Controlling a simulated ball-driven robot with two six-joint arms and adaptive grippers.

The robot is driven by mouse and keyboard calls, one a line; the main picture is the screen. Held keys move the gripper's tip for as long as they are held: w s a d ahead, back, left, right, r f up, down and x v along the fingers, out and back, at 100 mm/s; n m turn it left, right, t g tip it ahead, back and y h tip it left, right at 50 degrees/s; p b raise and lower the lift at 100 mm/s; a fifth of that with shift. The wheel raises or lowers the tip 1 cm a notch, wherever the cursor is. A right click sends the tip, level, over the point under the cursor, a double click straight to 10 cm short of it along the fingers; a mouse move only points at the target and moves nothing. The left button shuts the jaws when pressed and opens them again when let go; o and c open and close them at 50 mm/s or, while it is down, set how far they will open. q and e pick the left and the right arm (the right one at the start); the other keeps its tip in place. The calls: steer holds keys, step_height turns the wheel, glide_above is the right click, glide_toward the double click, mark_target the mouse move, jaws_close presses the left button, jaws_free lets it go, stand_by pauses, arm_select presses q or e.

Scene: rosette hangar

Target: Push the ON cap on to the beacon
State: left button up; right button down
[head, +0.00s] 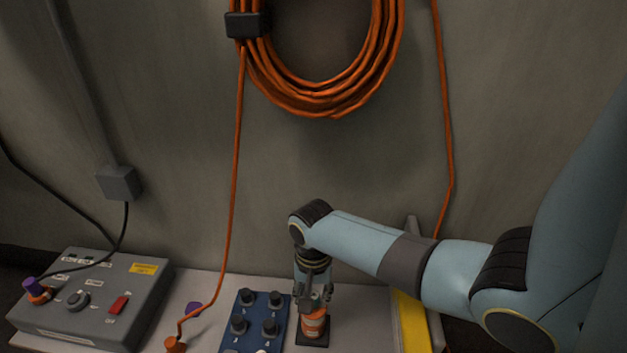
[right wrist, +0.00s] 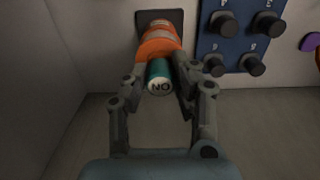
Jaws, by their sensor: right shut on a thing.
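The beacon (head: 314,324) is an orange and pale-banded cylinder on a dark square base on the bench. It also shows in the right wrist view (right wrist: 160,42). The teal ON cap (right wrist: 159,80) has pale letters on its end, upside down in that view, and lies in line with the beacon. My right gripper (right wrist: 163,72) points down over the beacon and is shut on the cap; it also shows in the head view (head: 314,296). The fingers hide part of the joint, so I cannot tell how far the cap is seated. My left gripper is not in view.
A blue panel (head: 255,342) with several dark knobs stands just left of the beacon. A grey control box (head: 115,275) with a red switch is at far left. An orange plug (head: 174,344) sits between. A yellow strip (head: 411,325) is at right. An orange cable coil (head: 335,105) hangs behind.

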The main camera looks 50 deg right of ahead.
steer(key=c, duration=1)
jaws_free()
step_height(320, 180, up, 12)
